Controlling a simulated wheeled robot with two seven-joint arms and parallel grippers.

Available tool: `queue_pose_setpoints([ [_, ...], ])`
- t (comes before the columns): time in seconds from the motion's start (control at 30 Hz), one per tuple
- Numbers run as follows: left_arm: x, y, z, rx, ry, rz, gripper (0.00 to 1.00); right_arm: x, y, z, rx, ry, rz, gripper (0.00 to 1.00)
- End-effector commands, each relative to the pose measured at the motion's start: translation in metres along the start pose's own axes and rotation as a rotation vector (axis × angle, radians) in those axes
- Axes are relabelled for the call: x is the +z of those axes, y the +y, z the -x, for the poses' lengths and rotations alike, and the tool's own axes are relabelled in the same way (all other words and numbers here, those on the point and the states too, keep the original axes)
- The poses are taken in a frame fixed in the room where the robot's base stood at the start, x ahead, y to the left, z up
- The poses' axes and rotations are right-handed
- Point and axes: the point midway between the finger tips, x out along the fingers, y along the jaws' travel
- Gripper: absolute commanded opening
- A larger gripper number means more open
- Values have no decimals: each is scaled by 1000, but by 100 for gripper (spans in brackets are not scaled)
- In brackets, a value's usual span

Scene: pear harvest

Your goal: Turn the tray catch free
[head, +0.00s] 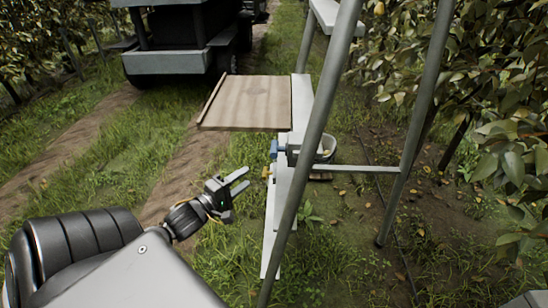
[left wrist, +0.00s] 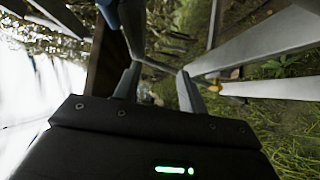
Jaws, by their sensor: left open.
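The wooden tray (head: 246,101) sticks out flat to the left of a pale upright plank (head: 277,205). Below its near right corner, a small blue piece (head: 274,150) sits on a grey fitting (head: 290,149), with a small yellow piece (head: 265,172) under it. I cannot tell which of these is the catch. My left gripper (head: 246,178) is open and empty, a little left of and below the blue piece, apart from it. In the left wrist view, its fingers (left wrist: 158,78) are spread with nothing between them; the blue piece (left wrist: 109,13) shows at the top.
Metal ladder legs (head: 313,150) with a cross rung (head: 350,168) stand right of the plank. A bucket (head: 325,150) is partly hidden behind a leg. A vehicle (head: 185,45) stands at the back left.

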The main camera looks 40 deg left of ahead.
Motion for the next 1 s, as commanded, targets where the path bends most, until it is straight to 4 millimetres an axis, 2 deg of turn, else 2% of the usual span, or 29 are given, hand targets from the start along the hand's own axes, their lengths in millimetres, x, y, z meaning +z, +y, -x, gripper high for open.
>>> queue_pose_setpoints([
  [0.03, 9, 20, 3, 45, -32, 47, 41, -3, 0, -1, 0, 3, -1, 81],
  [0.1, 19, 44, 6, 89, -65, 106, 41, -7, 0, 1, 1, 6, -1, 81],
  [0.2, 27, 63, 10, 121, -96, 153, 41, -10, 0, 4, 1, 7, -2, 81],
  [0.37, 30, 69, 10, 130, -105, 172, 41, -11, 0, 5, 1, 7, -2, 81],
  [0.53, 30, 71, -1, 133, -105, 170, 41, -11, 0, 5, 1, 8, -2, 81],
  [1.0, 37, 81, -76, 132, -104, 169, 41, -13, 0, 6, 0, 9, -2, 81],
])
